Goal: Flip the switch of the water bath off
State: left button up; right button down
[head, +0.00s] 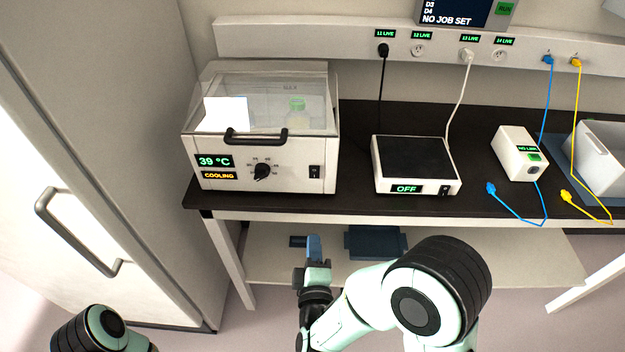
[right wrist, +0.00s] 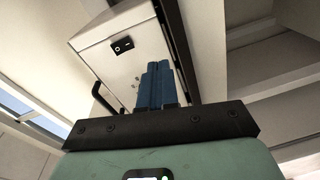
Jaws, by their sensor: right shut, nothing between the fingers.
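The water bath (head: 262,160) is a white box with a clear lid and a black front handle, at the left end of the dark bench. Its display (head: 216,161) reads 39 °C with COOLING below. Its black rocker switch (head: 315,172) is at the right of the front panel, and also shows in the right wrist view (right wrist: 122,45). My right gripper (head: 314,246) has blue fingers, shut and empty, in front of and below the bench edge under the switch, apart from it. In the right wrist view its fingers (right wrist: 158,84) point up beside the bath. My left gripper is out of view.
A white device with a black top (head: 415,163) reading OFF stands right of the bath. Further right are a small white box (head: 519,154), loose blue and yellow cables and a grey bin (head: 600,160). A lower shelf (head: 480,258) and a cabinet handle (head: 75,235) are nearby.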

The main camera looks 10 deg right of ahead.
aim_at(318, 169)
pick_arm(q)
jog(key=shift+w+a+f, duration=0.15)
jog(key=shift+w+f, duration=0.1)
pick_arm(e)
notch_tip(318, 169, up, 6)
jog(key=s+n+t+h, duration=0.1)
jog(key=shift+t+h, duration=0.4)
jog(key=shift+a, duration=0.1)
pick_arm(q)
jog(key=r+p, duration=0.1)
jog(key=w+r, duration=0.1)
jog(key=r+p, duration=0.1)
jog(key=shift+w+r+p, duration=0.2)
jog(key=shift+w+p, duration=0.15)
pick_arm(e)
jog(key=x, duration=1.4)
jog(key=shift+s, duration=0.1)
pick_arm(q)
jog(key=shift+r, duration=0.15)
pick_arm(e)
jog(key=shift+w+r, duration=0.25)
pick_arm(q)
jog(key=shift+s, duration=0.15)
